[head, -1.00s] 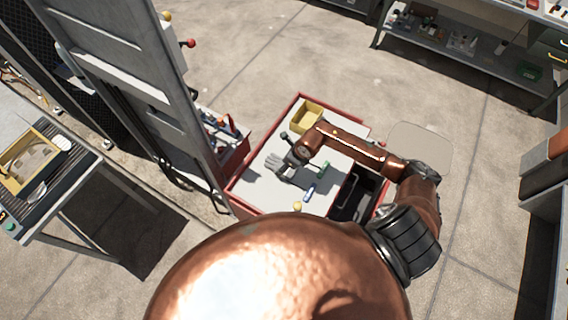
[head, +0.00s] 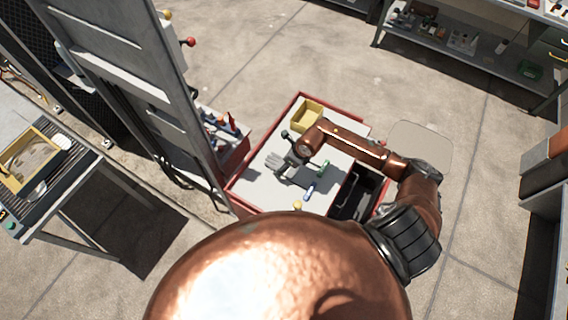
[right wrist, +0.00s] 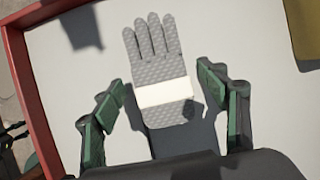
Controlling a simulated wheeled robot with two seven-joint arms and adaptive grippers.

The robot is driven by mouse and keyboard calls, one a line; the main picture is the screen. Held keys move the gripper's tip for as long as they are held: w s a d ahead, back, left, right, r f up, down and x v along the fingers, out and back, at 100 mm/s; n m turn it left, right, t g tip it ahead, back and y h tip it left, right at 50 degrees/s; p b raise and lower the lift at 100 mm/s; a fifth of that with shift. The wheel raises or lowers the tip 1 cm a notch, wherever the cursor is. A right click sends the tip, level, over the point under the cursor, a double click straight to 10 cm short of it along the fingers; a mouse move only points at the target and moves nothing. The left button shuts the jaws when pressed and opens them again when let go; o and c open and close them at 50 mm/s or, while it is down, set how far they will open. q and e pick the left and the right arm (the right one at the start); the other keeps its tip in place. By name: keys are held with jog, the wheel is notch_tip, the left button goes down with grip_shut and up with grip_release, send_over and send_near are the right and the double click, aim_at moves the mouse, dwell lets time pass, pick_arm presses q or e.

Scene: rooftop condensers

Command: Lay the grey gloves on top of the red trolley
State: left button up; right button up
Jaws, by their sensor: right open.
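The grey gloves (right wrist: 160,60), with a white band across the cuff, lie fingers outward over the pale top of the red trolley (head: 245,190). They also show in the head view (head: 276,162), partly covered by my arm. In the right wrist view the trolley's red rim (right wrist: 28,95) is at the left. My right gripper (right wrist: 160,98) is open, with one green-padded finger on each side of the gloves and a gap to both. In the head view my right gripper (head: 291,158) is small and partly hidden. My left gripper is out of view.
A yellow bin (head: 306,116) stands at the trolley top's far corner. A tall grey panel (head: 135,80) rises left of the trolley. Floor beyond the trolley is clear.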

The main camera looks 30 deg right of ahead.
jog(key=b+v, duration=0.1)
jog(key=v, duration=1)
jog(key=shift+r, duration=0.2)
jog(key=shift+s, duration=0.1)
